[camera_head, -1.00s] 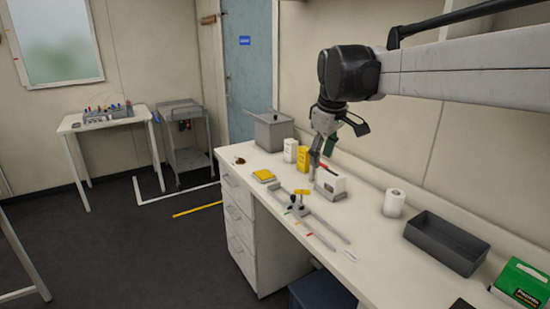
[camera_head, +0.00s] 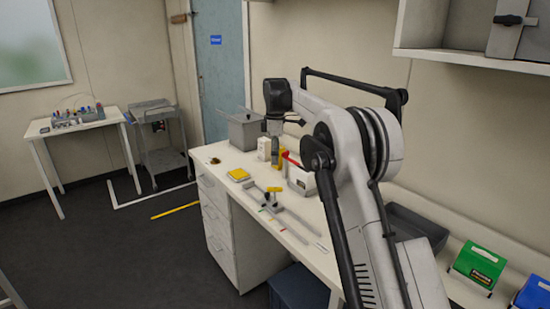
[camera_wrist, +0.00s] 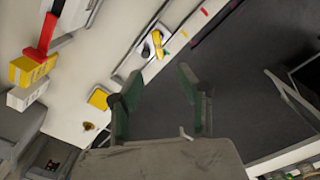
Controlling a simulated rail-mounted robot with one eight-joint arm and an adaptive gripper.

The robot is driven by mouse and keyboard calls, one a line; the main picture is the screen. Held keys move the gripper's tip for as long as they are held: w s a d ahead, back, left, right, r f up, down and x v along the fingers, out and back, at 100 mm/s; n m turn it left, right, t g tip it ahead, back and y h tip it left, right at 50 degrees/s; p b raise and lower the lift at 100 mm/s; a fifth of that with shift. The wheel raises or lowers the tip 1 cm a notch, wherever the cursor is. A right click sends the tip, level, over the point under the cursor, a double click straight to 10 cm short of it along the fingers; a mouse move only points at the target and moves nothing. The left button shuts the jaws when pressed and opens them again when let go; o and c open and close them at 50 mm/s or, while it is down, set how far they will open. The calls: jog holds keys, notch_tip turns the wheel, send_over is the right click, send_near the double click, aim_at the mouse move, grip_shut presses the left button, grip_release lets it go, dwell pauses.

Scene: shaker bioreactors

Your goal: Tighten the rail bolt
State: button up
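A metal rail (camera_head: 290,217) lies on the white bench in the head view, near the front edge. A yellow knob (camera_head: 272,190), likely the bolt's handle, stands up on a cross piece at its far end. In the wrist view the knob (camera_wrist: 157,42) shows on the rail assembly, beyond and between my finger directions. My gripper (camera_wrist: 150,88) is open and empty, its green-padded fingers spread apart. In the head view my gripper (camera_head: 276,160) hangs over the bench behind the knob, apart from it, partly overlapping the boxes.
A yellow box (camera_wrist: 32,68), a white box (camera_wrist: 25,93) and a yellow pad (camera_head: 238,174) are nearby. A grey bin (camera_head: 244,130) stands at the far end. A dark tray (camera_head: 415,222) is partly behind my arm.

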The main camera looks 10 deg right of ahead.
aim_at(275, 188)
jog(key=f, duration=1)
jog(key=f+p, duration=0.1)
jog(key=f, duration=0.4)
jog(key=shift+w, duration=0.35)
grip_shut()
